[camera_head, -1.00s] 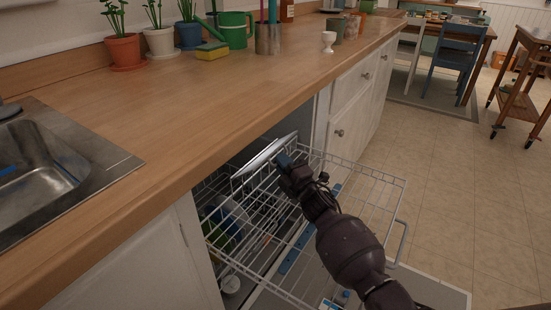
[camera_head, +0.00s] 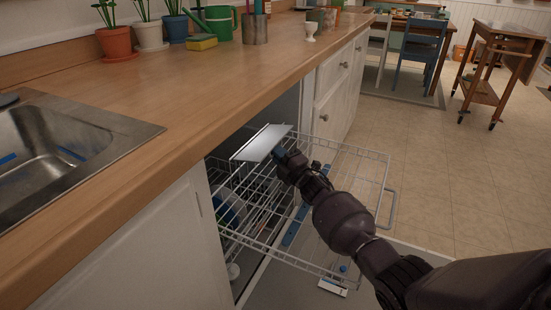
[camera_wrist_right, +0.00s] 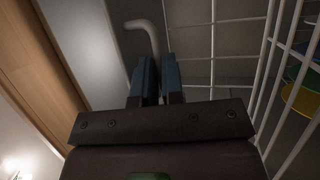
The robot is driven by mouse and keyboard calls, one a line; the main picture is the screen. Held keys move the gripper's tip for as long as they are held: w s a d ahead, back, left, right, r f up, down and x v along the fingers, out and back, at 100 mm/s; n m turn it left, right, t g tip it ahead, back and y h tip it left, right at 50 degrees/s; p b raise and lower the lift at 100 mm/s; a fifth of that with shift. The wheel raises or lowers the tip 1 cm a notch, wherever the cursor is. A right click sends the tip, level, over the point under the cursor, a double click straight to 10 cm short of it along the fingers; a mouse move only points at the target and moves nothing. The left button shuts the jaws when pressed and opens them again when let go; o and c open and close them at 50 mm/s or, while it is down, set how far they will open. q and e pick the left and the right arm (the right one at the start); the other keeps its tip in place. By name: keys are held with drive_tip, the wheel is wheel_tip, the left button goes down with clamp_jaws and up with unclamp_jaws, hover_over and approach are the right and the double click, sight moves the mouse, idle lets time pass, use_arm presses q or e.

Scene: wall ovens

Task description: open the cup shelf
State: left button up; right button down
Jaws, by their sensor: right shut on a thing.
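The cup shelf (camera_head: 262,143) is a flat, pale grey panel at the left side of the pulled-out upper dishwasher rack (camera_head: 350,200). It sits tilted above the wires and shows its broad face. In the right wrist view a smooth grey panel (camera_wrist_right: 88,45), which looks like the shelf, lies left of the fingers. My right gripper (camera_head: 279,155) is at the shelf's near right edge. Its blue fingers (camera_wrist_right: 157,78) are nearly together, with a bent pale rod (camera_wrist_right: 146,36) just past their tips. The exact contact is hidden. My left gripper is not in view.
The wooden counter (camera_head: 190,110) overhangs the rack on the left. The dishwasher door is folded down below the rack. A blue dish (camera_head: 230,207) stands in the lower rack. A white cabinet (camera_head: 335,90) is just beyond. The floor (camera_head: 440,170) on the right is clear.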

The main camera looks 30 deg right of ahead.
drive_tip(key=shift+w+a+f, duration=0.1)
drive_tip(key=shift+w+f, duration=0.05)
drive_tip(key=shift+f, duration=0.2)
drive_tip(key=shift+w+a+f+p, duration=0.15)
drive_tip(key=shift+f+p, duration=0.25)
drive_tip(key=shift+p, duration=0.2)
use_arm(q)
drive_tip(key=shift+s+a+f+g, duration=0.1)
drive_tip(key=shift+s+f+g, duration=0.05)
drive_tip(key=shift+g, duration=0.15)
use_arm(e)
drive_tip(key=shift+f, duration=0.2)
drive_tip(key=c, duration=1.3)
unclamp_jaws()
drive_tip(key=shift+o, duration=0.2)
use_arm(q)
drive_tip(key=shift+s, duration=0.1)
